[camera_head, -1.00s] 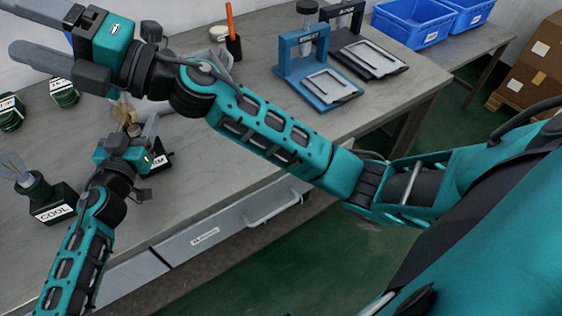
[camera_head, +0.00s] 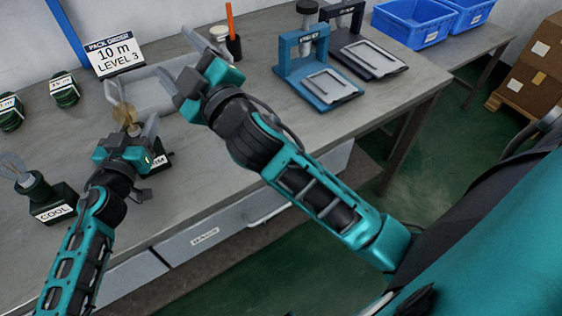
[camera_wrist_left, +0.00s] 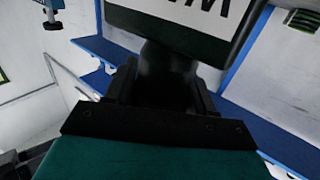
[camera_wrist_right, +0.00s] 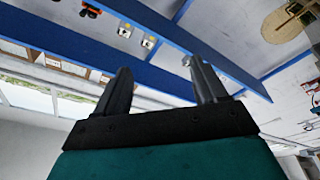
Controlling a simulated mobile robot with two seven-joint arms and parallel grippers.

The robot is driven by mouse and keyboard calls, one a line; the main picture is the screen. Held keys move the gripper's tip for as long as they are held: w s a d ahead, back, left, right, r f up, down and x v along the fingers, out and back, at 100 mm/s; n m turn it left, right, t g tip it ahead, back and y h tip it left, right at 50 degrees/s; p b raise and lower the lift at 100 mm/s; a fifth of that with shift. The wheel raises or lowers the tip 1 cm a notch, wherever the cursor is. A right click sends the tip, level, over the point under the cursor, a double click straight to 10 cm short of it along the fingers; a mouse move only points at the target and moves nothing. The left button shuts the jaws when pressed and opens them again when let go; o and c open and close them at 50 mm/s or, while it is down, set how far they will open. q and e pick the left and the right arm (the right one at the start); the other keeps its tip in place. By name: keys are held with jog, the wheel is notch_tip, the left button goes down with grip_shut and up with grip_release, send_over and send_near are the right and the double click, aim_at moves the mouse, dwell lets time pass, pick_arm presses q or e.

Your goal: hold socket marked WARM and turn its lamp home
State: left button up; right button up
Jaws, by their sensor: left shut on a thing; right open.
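My left gripper (camera_head: 128,150) is shut on the dark socket whose label (camera_head: 159,159) is partly covered and shows only its end letters. In the left wrist view the fingers close around the socket's black neck (camera_wrist_left: 168,68), below part of its white label (camera_wrist_left: 190,14). An amber lamp (camera_head: 124,114) stands upright just behind the left gripper; how it sits in the socket is hidden. My right gripper (camera_head: 183,72) is open and empty, up and right of the lamp. Its spread fingers (camera_wrist_right: 160,88) show nothing between them. The COOL socket (camera_head: 52,207) stands at left with a clear grey lamp (camera_head: 13,167).
A grey tray (camera_head: 92,97) lies behind the right gripper, by a PACK ORDER sign (camera_head: 115,54) reading 10 m, LEVEL 3. Green coils (camera_head: 64,92) stand left. A blue press (camera_head: 305,62) and black press (camera_head: 352,50) stand right.

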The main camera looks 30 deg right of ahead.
jog(key=s+d+f+m+g+h, duration=0.1)
jog(key=s+d+f+m+g, duration=0.2)
jog(key=s+f+g, duration=0.3)
jog(key=s+d+f+m+g+h, duration=0.2)
jog(key=s+d+f+m+g, duration=0.2)
jog(key=s+f, duration=0.6)
notch_tip(320, 180, down, 6)
jog(key=shift+s+d+r+g, duration=0.2)
jog(key=shift+d+g, duration=0.3)
jog(key=shift+g, duration=0.4)
